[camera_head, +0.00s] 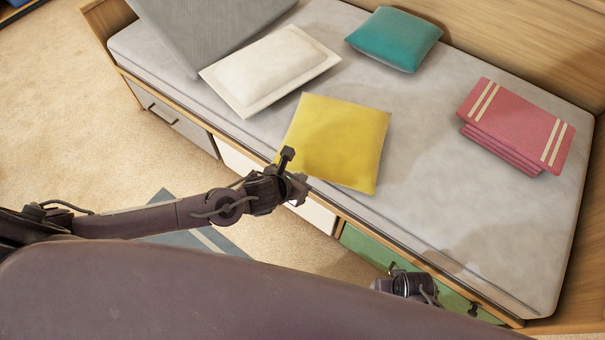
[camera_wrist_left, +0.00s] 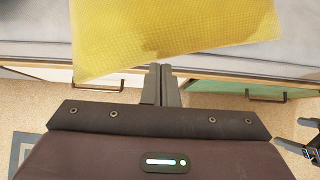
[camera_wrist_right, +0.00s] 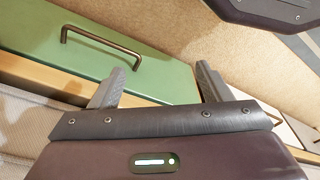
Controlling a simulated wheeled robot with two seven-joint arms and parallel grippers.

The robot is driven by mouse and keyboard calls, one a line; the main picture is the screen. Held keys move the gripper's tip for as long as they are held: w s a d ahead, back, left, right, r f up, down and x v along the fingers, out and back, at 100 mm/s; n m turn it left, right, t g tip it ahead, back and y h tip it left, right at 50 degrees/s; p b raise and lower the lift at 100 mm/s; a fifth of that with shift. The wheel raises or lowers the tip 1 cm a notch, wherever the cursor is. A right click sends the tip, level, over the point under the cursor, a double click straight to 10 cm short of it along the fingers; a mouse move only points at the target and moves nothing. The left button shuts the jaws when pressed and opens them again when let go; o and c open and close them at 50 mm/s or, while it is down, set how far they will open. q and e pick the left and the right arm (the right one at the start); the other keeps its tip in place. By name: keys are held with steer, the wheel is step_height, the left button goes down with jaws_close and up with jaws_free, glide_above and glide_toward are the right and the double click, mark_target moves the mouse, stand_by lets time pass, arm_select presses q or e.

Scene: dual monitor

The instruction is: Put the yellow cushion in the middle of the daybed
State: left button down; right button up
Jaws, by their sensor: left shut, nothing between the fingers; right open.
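The yellow cushion (camera_head: 335,140) lies flat near the front edge of the grey daybed mattress (camera_head: 440,220), about midway along its length. It also fills the top of the left wrist view (camera_wrist_left: 170,30). My left gripper (camera_head: 293,172) is shut and empty, at the cushion's near left edge by the front rail; in the left wrist view its closed fingers (camera_wrist_left: 160,82) point at the cushion's near edge. Whether they touch it I cannot tell. My right gripper (camera_wrist_right: 158,88) is open and empty in front of the green drawer; in the head view its fingers are not clear.
A white cushion (camera_head: 270,68) and a large grey cushion (camera_head: 205,35) lie to the left. A teal cushion (camera_head: 395,38) lies at the back and a folded pink striped blanket (camera_head: 515,125) at the right. The green drawer (camera_wrist_right: 120,65) has a protruding handle (camera_wrist_right: 100,40).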

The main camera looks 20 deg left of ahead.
mark_target(318, 156)
arm_select(q)
steer(key=shift+w+d, duration=0.25)
steer(key=shift+w, duration=0.4)
steer(key=shift+w, duration=0.15)
steer(key=w+d, duration=0.1)
steer(key=w, duration=0.1)
steer(key=w+b, duration=0.1)
steer(key=w, duration=0.1)
steer(key=w+d+b, duration=0.1)
steer(key=w, duration=0.2)
steer(key=shift+d+f, duration=0.15)
steer(key=shift+d, duration=0.15)
steer(key=w, duration=0.2)
steer(key=w+d+b, duration=0.1)
steer(key=w, duration=0.1)
steer(key=shift+d+b, duration=0.2)
steer(key=shift+b, duration=0.1)
arm_select(e)
step_height(318, 156, up, 12)
steer(key=a, duration=0.1)
steer(key=shift+a+f+n+g, duration=0.2)
steer(key=shift+a+n+g, duration=0.05)
steer(key=shift+n+g, duration=0.05)
arm_select(q)
steer(key=shift+s, duration=0.1)
arm_select(e)
steer(key=shift+w, duration=0.1)
